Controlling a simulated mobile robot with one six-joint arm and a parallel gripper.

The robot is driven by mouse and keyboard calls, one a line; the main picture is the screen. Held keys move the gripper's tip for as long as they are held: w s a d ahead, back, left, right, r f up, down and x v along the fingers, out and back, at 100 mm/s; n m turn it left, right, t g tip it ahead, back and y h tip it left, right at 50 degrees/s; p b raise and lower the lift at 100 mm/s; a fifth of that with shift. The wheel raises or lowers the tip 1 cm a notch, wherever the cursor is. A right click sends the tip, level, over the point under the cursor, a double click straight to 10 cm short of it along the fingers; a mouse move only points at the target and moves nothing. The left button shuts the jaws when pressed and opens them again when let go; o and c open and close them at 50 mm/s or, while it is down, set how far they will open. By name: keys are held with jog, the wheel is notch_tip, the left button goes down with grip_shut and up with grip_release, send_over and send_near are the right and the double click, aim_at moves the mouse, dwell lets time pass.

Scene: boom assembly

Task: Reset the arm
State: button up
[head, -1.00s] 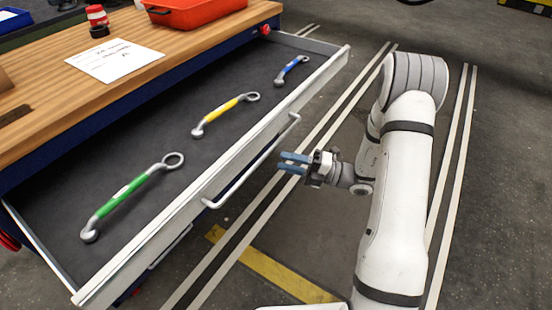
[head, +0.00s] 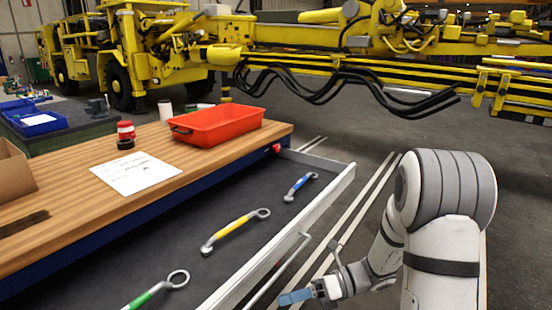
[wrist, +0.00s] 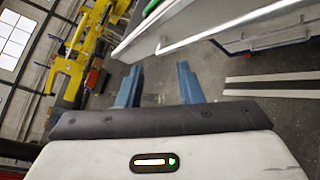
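My white arm stands at the right of the head view, bent over at its elbow. My gripper (head: 296,296) is low in that view, to the right of the open drawer (head: 215,284) and close to its handle (head: 283,268). I cannot tell whether it touches the handle. In the wrist view the two blue fingers of my gripper (wrist: 159,88) are apart with nothing between them. The drawer holds a green wrench (head: 158,288), a yellow wrench (head: 235,230) and a blue wrench (head: 300,186).
A yellow boom machine (head: 300,55) stands behind. Open floor lies right of the drawer, behind my arm.

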jog(key=s+d+r+n+h+p, duration=0.35)
jog(key=s+r+n+h, duration=0.25)
jog(key=s+n+h, duration=0.6)
jog(key=d+r+n+t+h+p, duration=0.1)
jog(key=d+r+n+t+h, duration=0.2)
jog(key=n, duration=1.1)
jog(key=d+r+t, duration=0.2)
jog(key=d+r, duration=0.1)
jog(key=d, duration=0.2)
jog(key=shift+r+h, duration=0.25)
jog(key=shift+h, duration=0.05)
